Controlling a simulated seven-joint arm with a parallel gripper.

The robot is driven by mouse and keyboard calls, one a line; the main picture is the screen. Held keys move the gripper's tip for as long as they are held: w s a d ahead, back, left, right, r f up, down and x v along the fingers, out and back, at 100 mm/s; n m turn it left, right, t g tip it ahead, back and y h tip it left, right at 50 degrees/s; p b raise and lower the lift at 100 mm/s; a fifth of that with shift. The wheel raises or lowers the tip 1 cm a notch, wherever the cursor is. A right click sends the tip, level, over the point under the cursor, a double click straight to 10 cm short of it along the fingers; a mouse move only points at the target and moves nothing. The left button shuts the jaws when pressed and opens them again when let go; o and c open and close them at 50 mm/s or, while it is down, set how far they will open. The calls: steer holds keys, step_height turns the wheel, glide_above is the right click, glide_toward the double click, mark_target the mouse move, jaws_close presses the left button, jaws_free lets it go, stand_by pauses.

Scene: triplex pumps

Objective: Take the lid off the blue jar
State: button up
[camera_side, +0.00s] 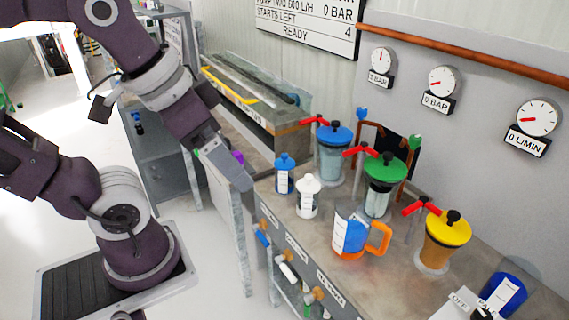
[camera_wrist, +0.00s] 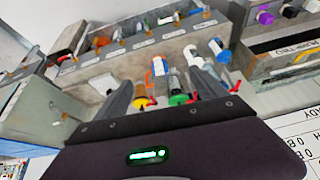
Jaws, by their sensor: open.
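The blue jar (camera_side: 329,160) is a clear cylinder on the bench in the side view, with a blue lid (camera_side: 334,136) that has a dark knob on top. The lid sits on the jar, and a red lever (camera_side: 313,121) stands beside it. My gripper (camera_side: 240,181) is left of the jar in the side view, apart from it, beyond the bench's front edge in the picture. In the wrist view my gripper (camera_wrist: 160,75) has its two fingers spread with nothing held between them. I cannot make out the blue lid in the wrist view; the right finger may hide it.
A small blue bottle (camera_side: 284,174) and a white bottle (camera_side: 308,196) stand between my gripper and the jars. A green-lidded jar (camera_side: 380,185), a yellow-lidded jar (camera_side: 445,240) and a jug with an orange handle (camera_side: 352,232) stand farther right. A glass-sided tank (camera_side: 255,90) is behind.

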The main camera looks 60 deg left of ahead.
steer(key=w+a+r+m+g, duration=0.2)
steer(key=w+a+m, duration=0.2)
steer(key=w, duration=0.6)
steer(key=m+g, duration=0.3)
steer(key=m, duration=0.7)
glide_above(284, 154)
steer(key=d, duration=0.1)
steer(key=f, duration=1.8)
steer(key=shift+w+d, duration=0.15)
steer(key=shift+w, duration=0.05)
steer(key=f, duration=0.5)
steer(key=a+f, duration=0.1)
steer(key=f, duration=0.1)
steer(key=shift+s+f, duration=0.2)
steer(key=shift+f, duration=0.1)
steer(key=c, duration=1.4)
